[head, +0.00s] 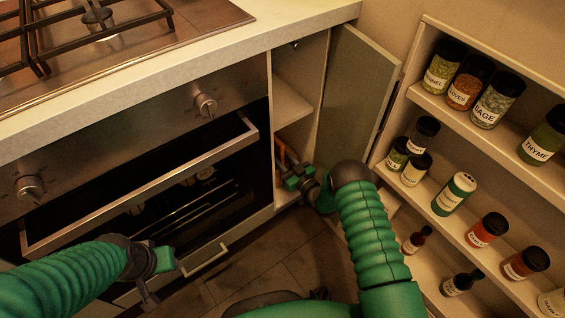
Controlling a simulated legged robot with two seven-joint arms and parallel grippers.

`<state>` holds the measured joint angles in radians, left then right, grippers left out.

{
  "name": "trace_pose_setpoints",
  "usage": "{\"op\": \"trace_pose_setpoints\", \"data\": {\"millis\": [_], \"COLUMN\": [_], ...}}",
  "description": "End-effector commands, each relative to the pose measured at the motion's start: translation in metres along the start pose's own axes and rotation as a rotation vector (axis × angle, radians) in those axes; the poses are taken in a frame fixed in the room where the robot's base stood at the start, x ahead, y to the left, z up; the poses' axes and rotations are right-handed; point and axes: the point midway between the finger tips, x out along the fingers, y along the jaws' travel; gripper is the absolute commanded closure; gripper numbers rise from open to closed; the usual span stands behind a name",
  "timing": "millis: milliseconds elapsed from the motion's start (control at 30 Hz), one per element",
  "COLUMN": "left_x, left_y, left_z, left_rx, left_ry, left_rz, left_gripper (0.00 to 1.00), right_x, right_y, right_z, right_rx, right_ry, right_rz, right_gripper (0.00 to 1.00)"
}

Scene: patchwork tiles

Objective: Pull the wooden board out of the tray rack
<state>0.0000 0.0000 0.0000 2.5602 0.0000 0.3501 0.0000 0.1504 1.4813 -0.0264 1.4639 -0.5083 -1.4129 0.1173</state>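An open narrow cabinet (292,104) stands right of the oven, with a shelf inside. In its lower part a thin orange-brown edge (281,155) shows, which looks like the wooden board standing upright. The rack around it is mostly hidden in shadow and behind my gripper. My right gripper (294,180) is at the cabinet's lower opening, right by this edge. It is too small and dark to tell whether its fingers hold the board. My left gripper (158,278) is low in front of the oven, away from the cabinet, with nothing visible in it.
The cabinet door (357,95) is swung open to the right. A spice shelf (432,198) with several jars stands close to my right arm. The oven handle (140,190) juts out at left, below the counter and the gas hob (95,35). Some tiled floor (270,262) is clear.

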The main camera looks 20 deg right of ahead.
Motion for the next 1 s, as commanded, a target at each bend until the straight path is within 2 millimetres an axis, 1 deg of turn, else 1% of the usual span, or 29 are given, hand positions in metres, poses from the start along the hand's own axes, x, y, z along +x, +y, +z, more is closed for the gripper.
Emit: {"op": "trace_pose_setpoints", "data": {"millis": [33, 100, 367, 800, 833, 1000], "left_x": [0.0037, 0.0042, 0.0033, 0.0034, 0.0034, 0.0034], "left_y": [0.0, 0.0, 0.0, 0.0, 0.0, 0.0], "left_z": [0.0008, 0.0009, 0.0007, 0.0007, 0.0007, 0.0007], "left_rx": [0.0, 0.0, 0.0, 0.0, 0.0, 0.0], "left_ry": [0.0, 0.0, 0.0, 0.0, 0.0, 0.0], "left_rz": [0.0, 0.0, 0.0, 0.0, 0.0, 0.0], "left_gripper": [0.64, 0.64, 0.64, 0.64, 0.64, 0.64], "right_x": [0.0035, 0.0062, 0.0069, 0.0065, 0.0065, 0.0065], "right_y": [-0.0002, -0.0001, 0.0001, 0.0002, 0.0002, 0.0002], "right_z": [0.0017, 0.0005, -0.0007, -0.0003, -0.0003, -0.0002], "right_rx": [0.0, 0.0, 0.001, 0.001, 0.001, 0.001], "right_ry": [0.0, 0.0, 0.0, -0.001, -0.001, -0.001], "right_rz": [0.0, 0.0, 0.0, 0.001, 0.001, 0.001], "right_gripper": [0.69, 0.69, 0.7, 0.99, 1.0, 1.0]}}
